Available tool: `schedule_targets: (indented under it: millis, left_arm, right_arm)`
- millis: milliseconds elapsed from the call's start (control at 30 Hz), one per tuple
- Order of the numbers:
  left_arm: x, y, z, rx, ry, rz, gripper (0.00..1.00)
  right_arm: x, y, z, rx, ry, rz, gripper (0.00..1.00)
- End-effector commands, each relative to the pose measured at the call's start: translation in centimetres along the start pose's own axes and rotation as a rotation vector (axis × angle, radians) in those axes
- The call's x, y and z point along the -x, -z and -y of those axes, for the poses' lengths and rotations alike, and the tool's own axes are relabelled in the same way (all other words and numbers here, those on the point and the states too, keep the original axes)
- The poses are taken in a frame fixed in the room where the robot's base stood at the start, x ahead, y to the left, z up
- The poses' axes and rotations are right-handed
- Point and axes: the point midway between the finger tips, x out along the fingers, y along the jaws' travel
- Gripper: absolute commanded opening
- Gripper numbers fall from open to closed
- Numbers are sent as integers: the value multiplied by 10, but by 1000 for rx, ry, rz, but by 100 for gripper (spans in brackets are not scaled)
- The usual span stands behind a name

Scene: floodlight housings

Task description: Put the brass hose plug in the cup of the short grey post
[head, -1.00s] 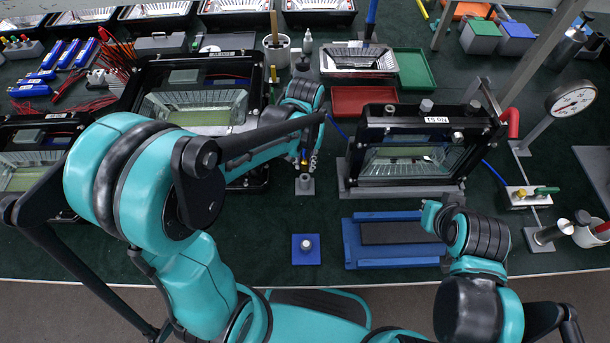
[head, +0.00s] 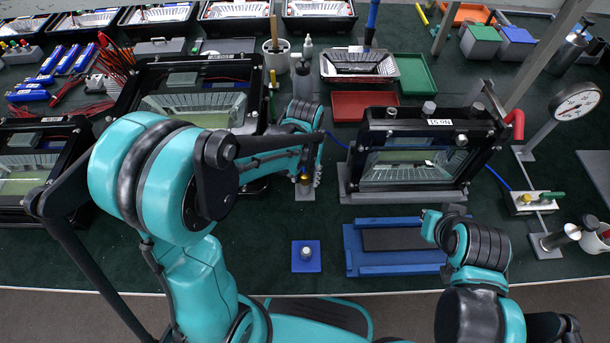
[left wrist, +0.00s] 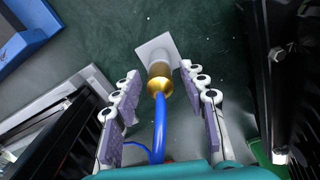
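The brass hose plug (left wrist: 159,84) is at the end of a blue hose (left wrist: 160,125) in the left wrist view. It is in line with the short post, which stands on a square grey base plate (left wrist: 154,45); the plug appears seated at the post's top, though how deep is hidden. My left gripper (left wrist: 160,74) is open, with a finger on each side of the plug and gaps between. In the head view my left gripper (head: 306,172) is right at the post, whose base plate (head: 304,193) shows below. My right gripper (head: 431,222) is by the blue tray; its fingers are unclear.
A black-framed floodlight housing (head: 420,160) stands right of the post, another (head: 190,100) left behind it. A small blue block with a grey knob (head: 306,256) and a blue tray (head: 390,262) lie in front. Bare green mat lies between them.

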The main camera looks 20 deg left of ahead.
Motion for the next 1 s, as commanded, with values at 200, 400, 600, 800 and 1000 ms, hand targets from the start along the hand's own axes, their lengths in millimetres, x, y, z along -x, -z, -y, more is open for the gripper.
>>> schedule_targets:
  millis: [200, 400, 600, 800, 1000]
  left_arm:
    - [2, 0, 0, 0, 0, 0, 42]
    - [31, 0, 0, 0, 0, 0, 42]
    - [78, 0, 0, 0, 0, 0, 42]
    - [111, 0, 0, 0, 0, 0, 42]
    - [126, -3, 1, 0, -1, -11, 42]
  right_arm:
    - [2, 1, 0, 0, 0, 0, 0]
    - [13, 10, 0, 0, 0, 0, 0]
    - [29, 21, 0, 0, 0, 0, 0]
    - [38, 28, 0, 0, 0, 0, 0]
    - [41, 29, 0, 0, 0, 0, 0]
